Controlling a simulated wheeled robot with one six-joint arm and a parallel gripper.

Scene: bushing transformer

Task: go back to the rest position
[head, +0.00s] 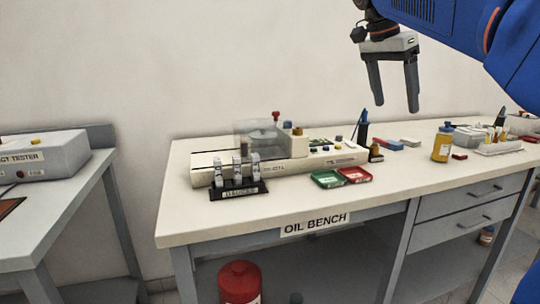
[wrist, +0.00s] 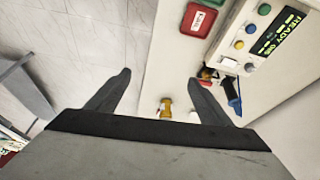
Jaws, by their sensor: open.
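My gripper (head: 393,93) hangs fingers down at the upper right of the head view, in the air above the oil bench (head: 195,226). Its two grey fingers stand apart with nothing between them. In the wrist view my gripper (wrist: 155,85) also shows spread fingers. Beyond them in that view are the bench top, a yellow jar (wrist: 166,106) and the floor. The gripper touches nothing that I can see.
A tester device (head: 330,158) stands on the bench behind a gauge rack (head: 238,190). Green (head: 328,179) and red (head: 355,175) trays lie in front. A yellow jar (head: 442,146) stands to the right. Another table (head: 60,205) is at left.

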